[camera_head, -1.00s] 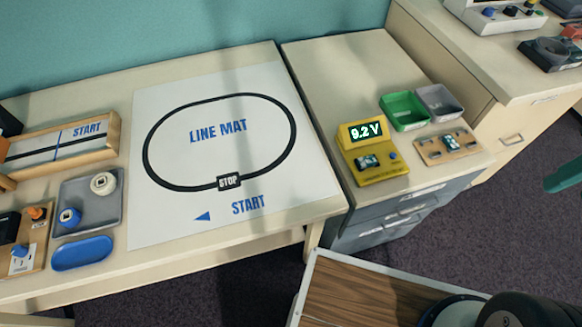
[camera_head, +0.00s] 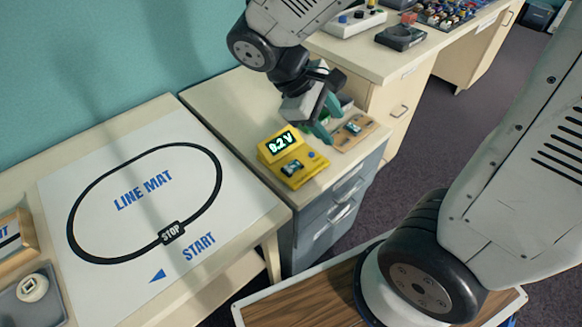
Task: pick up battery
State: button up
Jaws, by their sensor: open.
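A yellow tester (camera_head: 277,151) reads 9.2 V on its display. A small dark and pale battery-like block (camera_head: 292,168) sits in its front. A similar block (camera_head: 353,128) sits on a wooden board (camera_head: 344,144) to the right; I cannot tell which is the battery meant. My gripper (camera_head: 325,118), with teal fingers, is open, pointing down just behind and right of the tester, beside the board's left end. It appears empty. It hides part of the board and most of the bins behind.
The white line mat (camera_head: 125,200) lies on the table to the left. Another bench (camera_head: 370,62) with a white control box (camera_head: 345,22) stands behind right. A grey drawer unit (camera_head: 330,215) is below the tester.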

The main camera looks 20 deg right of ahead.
jog(key=w+a+f+n+t+h, duration=0.2)
jog(key=w+a+f+n+h, duration=0.4)
jog(key=f, duration=0.4)
jog(key=n+t, duration=0.4)
jog(key=n, duration=0.4)
send_near(291, 166)
jog(key=shift+s+d+f, duration=0.15)
jog(key=shift+d+f, duration=0.15)
jog(key=shift+d, duration=0.1)
jog(key=shift+f, duration=0.3)
jog(key=x, duration=0.7)
jog(key=shift+w+d+r, duration=0.25)
jog(key=shift+w+d, duration=0.05)
grip_shut()
